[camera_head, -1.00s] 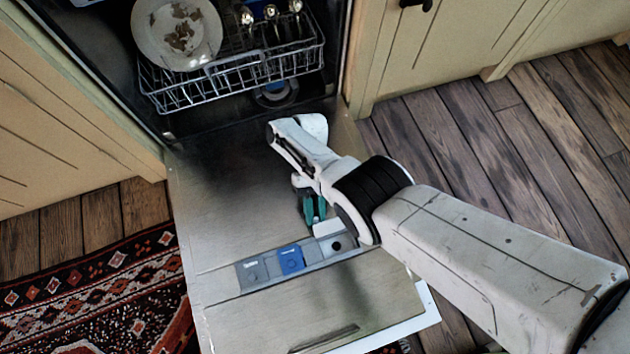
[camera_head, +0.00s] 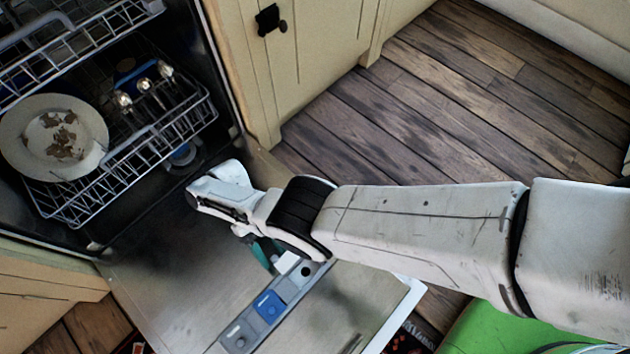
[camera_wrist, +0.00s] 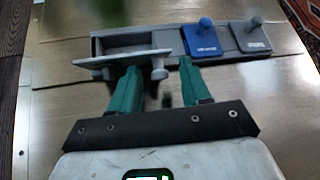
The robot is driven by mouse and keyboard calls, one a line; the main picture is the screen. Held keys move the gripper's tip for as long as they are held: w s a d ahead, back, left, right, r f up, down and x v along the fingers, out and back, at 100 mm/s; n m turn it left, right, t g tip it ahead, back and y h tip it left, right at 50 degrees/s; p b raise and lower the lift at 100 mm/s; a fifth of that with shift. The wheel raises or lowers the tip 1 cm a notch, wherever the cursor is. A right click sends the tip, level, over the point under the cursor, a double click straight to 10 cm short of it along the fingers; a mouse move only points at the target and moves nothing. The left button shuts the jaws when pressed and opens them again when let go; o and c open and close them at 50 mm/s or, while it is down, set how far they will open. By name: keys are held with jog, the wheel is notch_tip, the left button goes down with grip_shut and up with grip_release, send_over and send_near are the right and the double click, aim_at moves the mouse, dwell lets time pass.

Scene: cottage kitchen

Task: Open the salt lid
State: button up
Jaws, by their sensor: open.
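On the open dishwasher door, a dispenser strip (camera_head: 246,318) has three compartments in a row. The end compartment near my gripper stands open in the wrist view (camera_wrist: 130,43), with its pale lid (camera_wrist: 112,60) raised and seen nearly edge-on. This pale lid also shows in the head view (camera_head: 287,262). The labels are too small to tell which is salt. A blue lid (camera_wrist: 201,41) and a grey lid (camera_wrist: 251,37) are shut. My gripper (camera_wrist: 161,66) is open, its teal fingers close to the raised lid; a knob shows between the fingertips, but contact is unclear.
The dishwasher's lower rack (camera_head: 150,150) is pulled out, with a dirty plate (camera_head: 55,138) and glassware (camera_head: 145,88). A cream cabinet (camera_head: 300,60) stands beside it. Bare wooden floor (camera_head: 440,110) lies behind my arm.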

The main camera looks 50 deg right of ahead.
jog(key=s+d+r+p, duration=0.2)
jog(key=s+r+p, duration=1)
jog(key=p, duration=0.8)
jog(key=shift+s+d+p, duration=0.25)
jog(key=shift+s+p, duration=0.15)
jog(key=shift+s, duration=0.5)
jog(key=shift+r, duration=0.1)
